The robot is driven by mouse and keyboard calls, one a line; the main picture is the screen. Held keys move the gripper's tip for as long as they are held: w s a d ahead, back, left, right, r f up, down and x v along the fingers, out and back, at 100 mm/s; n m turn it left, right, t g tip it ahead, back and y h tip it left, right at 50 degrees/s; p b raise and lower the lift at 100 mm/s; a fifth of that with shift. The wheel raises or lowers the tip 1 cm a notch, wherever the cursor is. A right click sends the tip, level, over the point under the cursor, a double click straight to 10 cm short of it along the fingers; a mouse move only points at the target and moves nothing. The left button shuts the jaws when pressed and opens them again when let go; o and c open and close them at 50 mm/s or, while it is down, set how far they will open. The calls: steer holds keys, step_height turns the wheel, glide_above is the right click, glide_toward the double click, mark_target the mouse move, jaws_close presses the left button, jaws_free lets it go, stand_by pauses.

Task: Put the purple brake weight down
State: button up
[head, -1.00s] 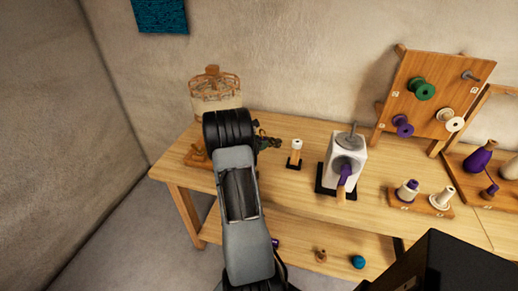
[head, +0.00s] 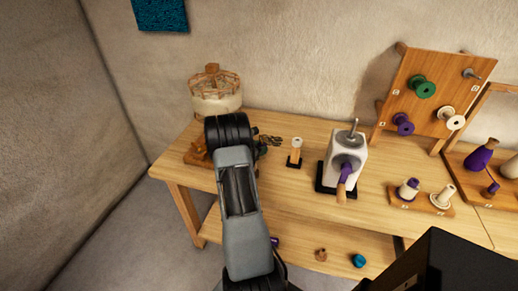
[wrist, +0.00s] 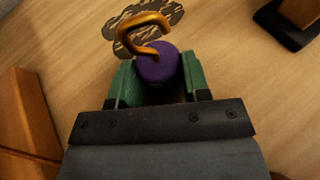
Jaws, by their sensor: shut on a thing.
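The purple brake weight (wrist: 158,68), a rounded body with a brass hook on top, sits between the green finger pads of my gripper (wrist: 160,80) in the wrist view. The gripper is shut on it. The hook points up and away toward a dark striped patch (wrist: 115,38) on the bench top. I cannot tell whether the weight's underside touches the wood. In the head view my arm hides most of the gripper; only a bit of green finger shows beside the wrist, and the weight cannot be made out. The patch also shows there (head: 271,141).
The bench (head: 275,180) carries a round wooden cage-like stand (head: 216,105) behind my wrist. A small dark-based post (head: 295,155) and a white cranked device (head: 345,155) stand to the right. A wooden block (wrist: 28,115) lies left of the gripper. Bare wood lies between.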

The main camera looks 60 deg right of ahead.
steer(key=shift+s+a+f, duration=0.1)
steer(key=shift+f, duration=0.15)
